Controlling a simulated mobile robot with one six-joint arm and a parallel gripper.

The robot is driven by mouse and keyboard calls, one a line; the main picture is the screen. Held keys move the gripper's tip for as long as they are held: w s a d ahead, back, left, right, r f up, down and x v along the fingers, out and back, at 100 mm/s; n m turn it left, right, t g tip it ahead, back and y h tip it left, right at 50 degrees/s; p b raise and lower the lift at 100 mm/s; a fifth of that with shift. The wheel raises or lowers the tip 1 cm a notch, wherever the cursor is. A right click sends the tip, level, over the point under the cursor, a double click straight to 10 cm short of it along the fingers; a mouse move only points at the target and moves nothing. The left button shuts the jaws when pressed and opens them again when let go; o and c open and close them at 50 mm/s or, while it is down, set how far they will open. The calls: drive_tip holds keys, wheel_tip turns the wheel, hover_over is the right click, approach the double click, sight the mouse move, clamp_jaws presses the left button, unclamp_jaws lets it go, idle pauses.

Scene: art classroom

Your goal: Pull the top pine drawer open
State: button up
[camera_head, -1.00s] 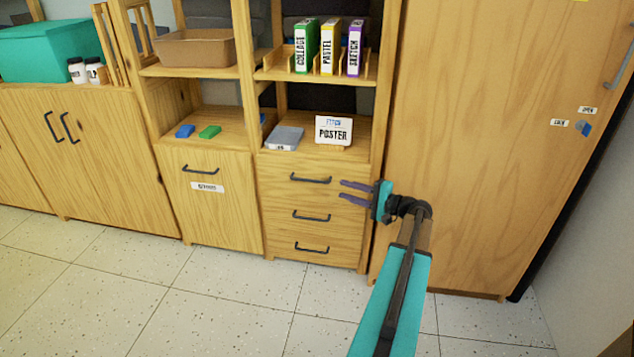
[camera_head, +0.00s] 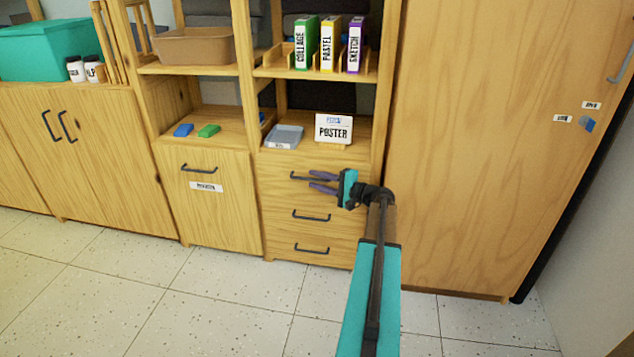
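The top pine drawer (camera_head: 277,183) is the highest of three stacked drawers under the shelf with the poster sign. Its front looks flush with the cabinet, so it is closed. Its dark bar handle (camera_head: 297,177) shows only at its left end; my gripper covers the rest. My gripper (camera_head: 314,181) has two purple fingers pointing left, with a gap between them, at the right part of the handle. I cannot tell whether the fingers are around the handle or only in front of it. Nothing is visibly held.
The middle drawer's handle (camera_head: 311,216) and the bottom drawer's handle (camera_head: 312,250) stick out below. A POSTER sign (camera_head: 333,129) and a grey tray (camera_head: 285,137) stand on the shelf above. A tall wooden cabinet (camera_head: 480,150) is at the right. The floor (camera_head: 230,300) in front is clear.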

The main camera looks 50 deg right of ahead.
drive_tip(key=shift+w, duration=0.3)
drive_tip(key=shift+c, duration=0.3)
clamp_jaws()
